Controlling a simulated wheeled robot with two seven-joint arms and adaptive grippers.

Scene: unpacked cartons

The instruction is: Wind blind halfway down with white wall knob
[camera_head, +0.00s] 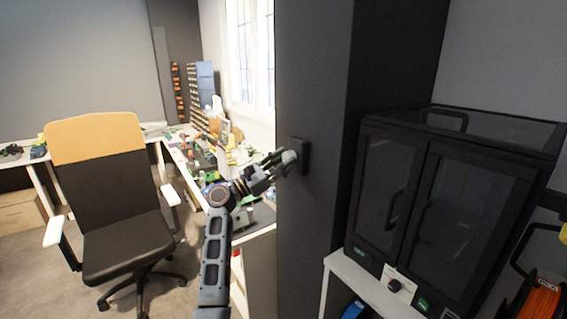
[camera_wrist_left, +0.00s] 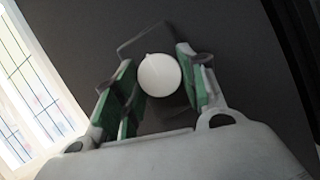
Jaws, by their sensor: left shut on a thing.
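The white knob (camera_wrist_left: 159,75) is round and sits on a dark plate (camera_wrist_left: 150,38) on the dark wall. In the head view the knob (camera_head: 289,157) shows at the tip of my left gripper, in front of the plate (camera_head: 303,152) on the dark pillar. My left gripper (camera_head: 282,163) reaches it from the left. In the left wrist view the green-padded fingers of my left gripper (camera_wrist_left: 160,82) stand on both sides of the knob, shut on it. The window (camera_head: 250,50) is bright, and I cannot make out a blind there. My right gripper is not in view.
A dark enclosed cabinet (camera_head: 440,190) stands on a white table (camera_head: 345,270) right of the pillar (camera_head: 312,230). A cluttered workbench (camera_head: 255,233) lies behind my left arm. An office chair (camera_head: 120,200) stands at left, with open floor around it.

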